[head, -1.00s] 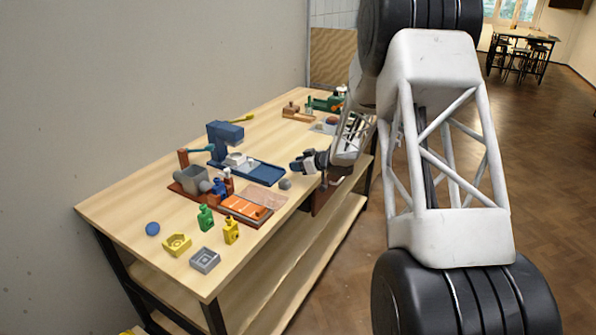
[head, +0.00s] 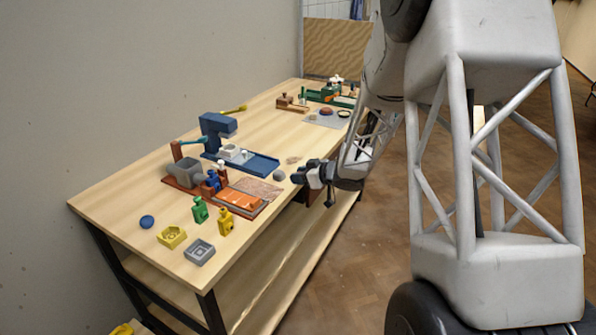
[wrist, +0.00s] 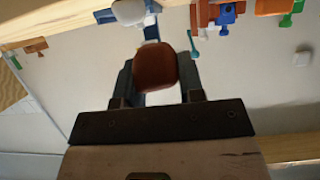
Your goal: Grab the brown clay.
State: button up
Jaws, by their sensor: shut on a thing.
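The brown clay (wrist: 155,66) is a smooth reddish-brown lump held between the two fingers of my gripper (wrist: 158,72) in the wrist view. The fingers press on its two sides, and it hangs clear in front of the palm. In the head view my gripper (head: 300,176) is at the front edge of the table, just right of a grey lump (head: 279,175). The held clay cannot be made out there, hidden by the fingers.
A tan patch (head: 293,160) lies behind my gripper. A grey mat (head: 318,120) with small items lies farther back.

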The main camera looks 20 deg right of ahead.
jog(key=shift+s+r, duration=0.1)
jog(key=shift+s, duration=0.5)
